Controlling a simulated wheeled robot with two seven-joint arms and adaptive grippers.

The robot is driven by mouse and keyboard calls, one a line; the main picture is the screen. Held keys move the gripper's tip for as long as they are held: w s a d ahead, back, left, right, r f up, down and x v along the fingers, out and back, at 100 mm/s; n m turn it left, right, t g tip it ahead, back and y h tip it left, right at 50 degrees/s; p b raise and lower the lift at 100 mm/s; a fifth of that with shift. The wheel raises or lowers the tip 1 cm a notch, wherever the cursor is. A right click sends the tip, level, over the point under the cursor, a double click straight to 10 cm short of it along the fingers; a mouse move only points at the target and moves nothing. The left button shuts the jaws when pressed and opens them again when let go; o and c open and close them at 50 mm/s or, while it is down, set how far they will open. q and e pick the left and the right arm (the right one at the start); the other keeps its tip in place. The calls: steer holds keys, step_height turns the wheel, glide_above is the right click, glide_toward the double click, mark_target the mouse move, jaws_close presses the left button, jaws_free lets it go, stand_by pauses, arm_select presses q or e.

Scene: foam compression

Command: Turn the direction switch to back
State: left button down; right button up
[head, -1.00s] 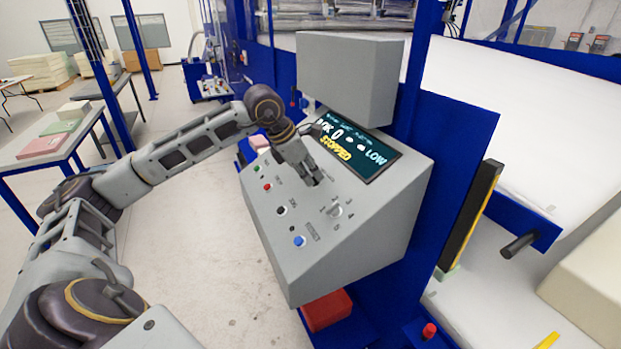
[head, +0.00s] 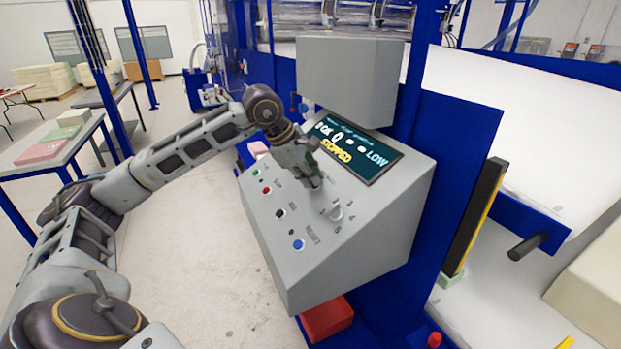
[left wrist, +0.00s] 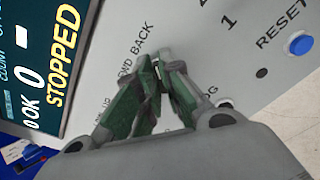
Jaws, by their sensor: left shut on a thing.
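The grey sloped control panel (head: 290,255) stands in the middle of the head view, with a screen (head: 352,150) reading STOPPED and LOW. My left gripper (head: 316,186) is down at the panel face, just below the screen. In the left wrist view its green-padded fingers (left wrist: 165,62) close together beside the FWD and BACK lettering (left wrist: 132,52). They are shut on the direction switch, which the fingers hide, so I cannot tell which way it points. My right gripper is out of view.
Another light knob (head: 336,213) sits close to the right of my gripper. A blue RESET button (head: 299,244), a red button (head: 266,191) and a green button (head: 256,173) are on the panel. A grey box (head: 348,80) overhangs the screen.

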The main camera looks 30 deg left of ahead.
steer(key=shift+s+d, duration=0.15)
arm_select(q)
steer(key=c, duration=1.6)
jaws_free()
steer(key=shift+c, duration=0.2)
steer(key=shift+o, duration=0.4)
steer(key=shift+r, duration=0.1)
steer(key=shift+s+a+r, duration=0.25)
steer(key=shift+s+r, duration=0.05)
steer(key=shift+r, duration=0.3)
steer(key=v, duration=1)
steer(key=shift+r, duration=0.25)
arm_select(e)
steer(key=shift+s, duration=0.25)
arm_select(q)
steer(key=shift+s, duration=0.1)
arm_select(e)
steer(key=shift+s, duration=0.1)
